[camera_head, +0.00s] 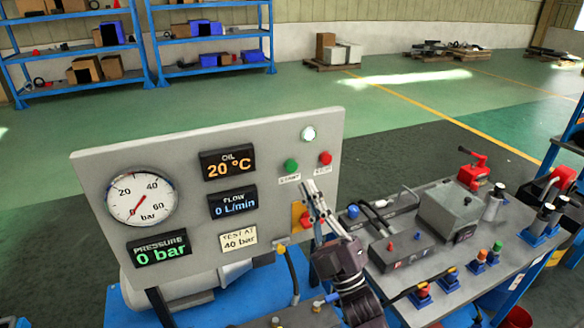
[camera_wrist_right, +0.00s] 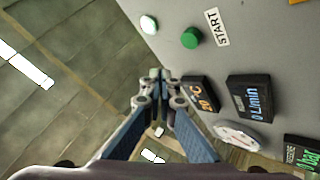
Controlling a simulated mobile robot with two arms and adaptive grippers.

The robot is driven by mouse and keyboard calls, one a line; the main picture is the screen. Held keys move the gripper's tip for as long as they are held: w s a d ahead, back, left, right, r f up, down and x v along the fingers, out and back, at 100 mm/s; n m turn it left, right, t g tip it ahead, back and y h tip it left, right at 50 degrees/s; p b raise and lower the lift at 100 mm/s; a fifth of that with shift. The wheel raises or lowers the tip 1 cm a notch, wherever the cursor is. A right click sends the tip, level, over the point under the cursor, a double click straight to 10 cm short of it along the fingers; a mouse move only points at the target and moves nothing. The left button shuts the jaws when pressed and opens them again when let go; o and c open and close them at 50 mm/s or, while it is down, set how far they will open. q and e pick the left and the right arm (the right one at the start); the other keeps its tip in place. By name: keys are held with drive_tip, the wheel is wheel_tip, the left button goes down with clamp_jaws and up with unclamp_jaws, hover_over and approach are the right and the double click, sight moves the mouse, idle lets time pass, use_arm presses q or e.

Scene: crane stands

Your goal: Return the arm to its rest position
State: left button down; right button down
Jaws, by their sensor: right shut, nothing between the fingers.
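My right gripper (camera_head: 312,188) is shut and empty in front of the right part of the grey control panel (camera_head: 180,150). Its forearm comes up from the bottom of the head view. The fingertips are below the green start button (camera_head: 291,166) and the red button (camera_head: 325,158). They partly cover a yellow plate with a red part (camera_head: 302,216). In the right wrist view the closed fingers (camera_wrist_right: 164,76) are in front of the panel, below the green button (camera_wrist_right: 191,38) in the picture. My left gripper is not in view.
The panel has a pressure gauge (camera_head: 142,198) and displays reading 0 bar, 20 °C and 0 L/min. A white lamp (camera_head: 308,134) is lit. On the right, a grey bench (camera_head: 490,255) holds boxes, cables, valves and buttons close to my right arm. Open floor lies behind.

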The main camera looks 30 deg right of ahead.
wheel_tip(320, 180, down, 20)
drive_tip(key=a+m+g+h, duration=0.2)
drive_tip(key=m+g+h, duration=0.3)
drive_tip(key=m+g, duration=0.5)
drive_tip(key=s+a+f+m+g, duration=0.15)
drive_tip(key=s+f+g, duration=0.25)
drive_tip(key=s, duration=0.5)
drive_tip(key=s+a+f+g+y, duration=0.1)
drive_tip(key=s+a+f+g, duration=0.1)
drive_tip(key=s+f+g, duration=0.45)
drive_tip(key=s+a+f+m+g, duration=0.1)
drive_tip(key=s+a+f+g, duration=0.15)
drive_tip(key=s, duration=0.75)
wheel_tip(320, 180, down, 30)
drive_tip(key=s+g+b, duration=0.2)
drive_tip(key=s+d+f+b, duration=0.1)
drive_tip(key=s+f, duration=0.7)
drive_tip(key=s+d+f+b, duration=0.1)
drive_tip(key=s+d+f, duration=0.1)
drive_tip(key=s+f, duration=0.6)
drive_tip(key=shift+s+d+f+n+g, duration=0.25)
drive_tip(key=shift+s+n+g, duration=0.15)
drive_tip(key=shift+s+n, duration=0.05)
